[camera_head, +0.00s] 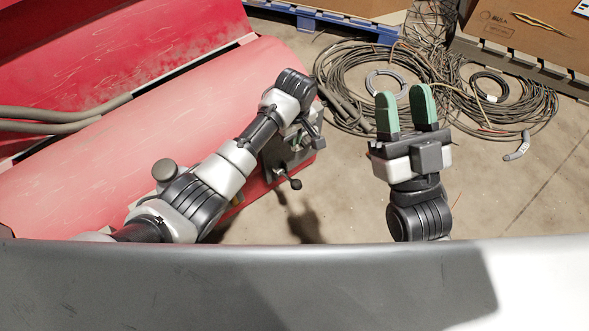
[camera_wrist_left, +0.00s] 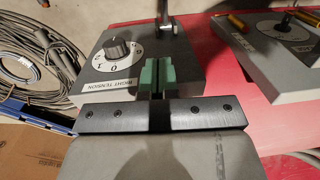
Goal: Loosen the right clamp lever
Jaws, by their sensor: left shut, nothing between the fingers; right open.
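In the left wrist view, a grey box (camera_wrist_left: 185,48) carries a black dial (camera_wrist_left: 117,48) and a label reading RIGHT TENSION. A dark upright bar (camera_wrist_left: 163,12) stands at the box's far edge, just beyond my left fingertips; I cannot tell if it is the clamp lever. My left gripper (camera_wrist_left: 157,75) has green fingers shut together over the box, with nothing between them. In the head view, a short lever with a black knob (camera_head: 296,184) sticks out below my left wrist, which hides much of the box. My right gripper (camera_head: 405,105) is open and empty, well to the right.
A red machine body (camera_head: 60,190) fills the left side. Cable coils (camera_head: 345,90) lie on the floor behind, with a blue pallet (camera_head: 325,20) and a cardboard box (camera_head: 530,35). A second grey panel (camera_wrist_left: 290,75) stands at the wrist view's right.

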